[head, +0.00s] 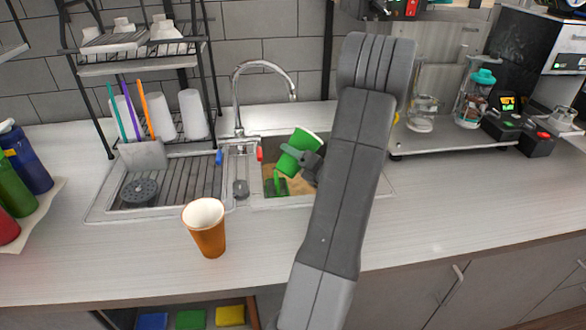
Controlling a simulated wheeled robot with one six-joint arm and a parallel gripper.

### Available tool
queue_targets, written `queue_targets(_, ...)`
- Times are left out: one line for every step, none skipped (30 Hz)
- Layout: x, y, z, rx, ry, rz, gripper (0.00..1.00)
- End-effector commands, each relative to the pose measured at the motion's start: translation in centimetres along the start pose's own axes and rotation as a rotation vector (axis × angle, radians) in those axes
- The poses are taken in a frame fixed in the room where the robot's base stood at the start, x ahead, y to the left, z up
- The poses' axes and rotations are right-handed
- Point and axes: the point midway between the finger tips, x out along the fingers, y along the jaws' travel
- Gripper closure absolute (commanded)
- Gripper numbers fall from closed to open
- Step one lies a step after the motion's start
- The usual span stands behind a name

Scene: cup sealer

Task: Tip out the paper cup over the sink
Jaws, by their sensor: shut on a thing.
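My gripper (305,165) is shut on the green cup from the right; my arm hides part of the gripper and the basin's right side. A green patch (276,185) shows below the cup in the basin; I cannot tell if it is liquid or a thing. A second paper cup (207,232), orange with a white inside, stands upright and apart on the counter, front left of the sink.
A curved faucet (238,95) rises behind the sink. A dish rack (140,65) and drainboard (170,188) are to the left. Coloured bottles (27,160) stand at the far left. A shelf with glass jars (422,112) is at the right. The front right counter is clear.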

Motion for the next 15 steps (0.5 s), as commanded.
queue_targets(0.0, -0.5, -0.1, -0.050, -0.001, 0.002, 0.60)
queue_targets(0.0, -0.5, 0.0, -0.079, -0.001, 0.002, 0.60)
queue_targets(0.0, -0.5, 0.2, -0.118, -0.002, 0.002, 0.60)
queue_targets(0.0, -0.6, 0.3, -0.146, -0.002, 0.002, 0.60)
queue_targets(0.0, -0.6, 0.5, -0.174, -0.002, 0.001, 0.60)
queue_targets(0.0, -0.6, 0.6, -0.211, -0.002, 0.001, 0.60)
queue_targets(0.0, -0.6, 0.7, -0.239, -0.002, 0.001, 0.60)
queue_targets(0.0, -0.3, 1.3, -0.282, -0.002, 0.001, 0.60)
queue_targets(0.0, -0.1, 2.0, -0.340, -0.002, 0.002, 0.60)
queue_targets(0.0, -0.1, 2.4, -0.382, -0.002, 0.002, 0.60)
queue_targets(0.0, 0.0, 2.8, -0.424, -0.003, 0.002, 0.60)
queue_targets(0.0, 0.1, 3.4, -0.480, -0.002, 0.001, 0.60)
queue_targets(0.0, 0.2, 3.7, -0.520, -0.001, 0.001, 0.60)
queue_targets(0.0, 0.3, 4.2, -0.561, -0.002, 0.001, 0.60)
queue_targets(0.0, 0.4, 4.7, -0.613, -0.002, 0.001, 0.60)
